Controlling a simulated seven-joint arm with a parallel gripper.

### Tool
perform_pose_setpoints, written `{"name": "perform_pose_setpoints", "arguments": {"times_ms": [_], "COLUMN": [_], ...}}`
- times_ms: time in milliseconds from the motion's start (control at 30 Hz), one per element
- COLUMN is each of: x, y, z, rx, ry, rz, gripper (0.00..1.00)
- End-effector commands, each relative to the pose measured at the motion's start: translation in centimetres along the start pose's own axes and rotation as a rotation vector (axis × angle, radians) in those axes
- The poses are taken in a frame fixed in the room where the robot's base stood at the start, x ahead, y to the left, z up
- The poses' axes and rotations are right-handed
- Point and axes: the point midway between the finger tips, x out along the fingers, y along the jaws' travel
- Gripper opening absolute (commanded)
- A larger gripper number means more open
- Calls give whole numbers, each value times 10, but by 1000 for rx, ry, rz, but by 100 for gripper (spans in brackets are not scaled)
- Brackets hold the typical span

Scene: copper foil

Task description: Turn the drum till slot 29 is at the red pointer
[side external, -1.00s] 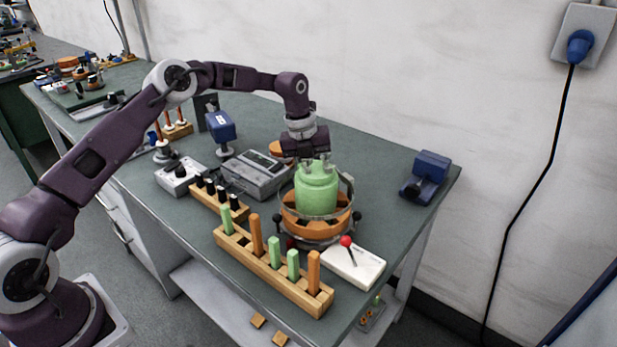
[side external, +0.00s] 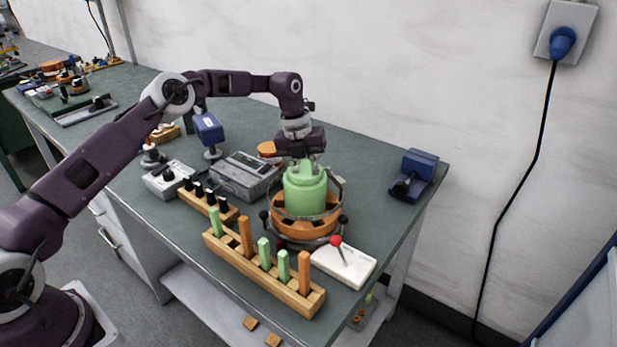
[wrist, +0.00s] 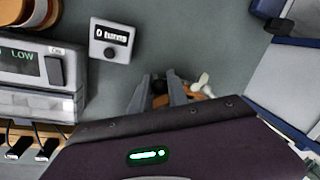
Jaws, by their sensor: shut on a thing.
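The drum is most likely the light green cylinder (side external: 306,194) with a narrower top, standing upright in an orange base (side external: 304,227) inside a metal ring frame. My gripper (side external: 305,163) points down and is shut at the drum's top. In the wrist view my gripper's fingers (wrist: 162,92) close around a small dark part, with some orange beside it. My gripper's dark body hides most of the drum there. No slot numbers are legible. A red ball-topped lever (side external: 336,241) stands on a white box (side external: 343,264); I cannot tell which part is the red pointer.
A wooden rack (side external: 263,272) with green and orange pegs stands in front. A grey instrument (side external: 244,176) showing "LOW" in the wrist view is left of the drum. A small counter box (wrist: 110,40) is near it. A blue device (side external: 414,175) stands right, with bare bench between.

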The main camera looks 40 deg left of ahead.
Motion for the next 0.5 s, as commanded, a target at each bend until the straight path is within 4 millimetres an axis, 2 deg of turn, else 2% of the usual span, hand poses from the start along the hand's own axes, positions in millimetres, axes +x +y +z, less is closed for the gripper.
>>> {"name": "perform_pose_setpoints", "arguments": {"times_ms": [100,133,167,433,500], "x": [0,0,0,0,-5], "y": [0,0,0,0,0], "z": [0,0,0,0,0], "rx": [0,0,0,-1,-1], "ry": [1,1,1,0,-1], "rz": [0,0,0,0,0], "gripper": [0,24,28,28,28]}}
